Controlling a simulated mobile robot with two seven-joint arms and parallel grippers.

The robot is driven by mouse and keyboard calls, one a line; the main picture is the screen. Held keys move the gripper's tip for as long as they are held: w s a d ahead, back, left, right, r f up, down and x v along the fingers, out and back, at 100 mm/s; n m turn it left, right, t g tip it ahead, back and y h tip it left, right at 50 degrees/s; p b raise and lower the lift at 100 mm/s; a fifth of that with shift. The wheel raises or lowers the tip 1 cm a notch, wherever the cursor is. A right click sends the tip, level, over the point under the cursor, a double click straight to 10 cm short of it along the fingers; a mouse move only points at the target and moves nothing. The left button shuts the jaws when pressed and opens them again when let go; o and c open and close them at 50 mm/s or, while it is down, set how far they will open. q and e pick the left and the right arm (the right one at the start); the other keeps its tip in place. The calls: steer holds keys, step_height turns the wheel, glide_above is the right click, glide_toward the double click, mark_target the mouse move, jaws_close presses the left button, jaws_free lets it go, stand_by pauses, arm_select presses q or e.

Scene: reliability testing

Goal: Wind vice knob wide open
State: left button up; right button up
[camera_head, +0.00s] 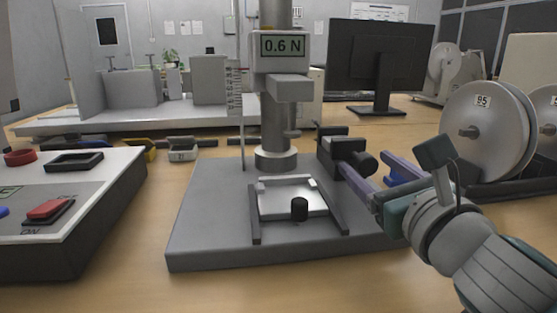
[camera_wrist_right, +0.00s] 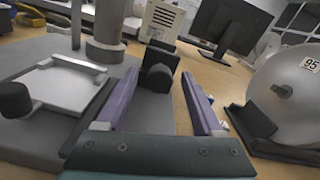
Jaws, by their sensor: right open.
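The small vice (camera_head: 262,226) has dark side rails and a light plate, and sits on the grey base of a test stand. A black upright knob (camera_head: 299,208) stands at its front; in the right wrist view this knob (camera_wrist_right: 14,98) is at the left edge. A black block (camera_head: 337,137) with a round black knob (camera_head: 366,163) is at the base's right side. My right gripper (camera_head: 367,168) is open, its purple fingers on either side of this round knob (camera_wrist_right: 157,78); I cannot tell whether they touch it. My left gripper is not in view.
The stand's column carries a display (camera_head: 283,45) reading 0.6 N above the vice. A disc marked 95 (camera_head: 487,128) stands close to the right of my right gripper. A monitor (camera_head: 376,62) is behind. A control panel (camera_head: 100,205) with a red switch is at left.

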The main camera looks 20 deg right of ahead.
steer(key=shift+x, duration=0.95)
steer(key=shift+c, duration=0.2)
jaws_close()
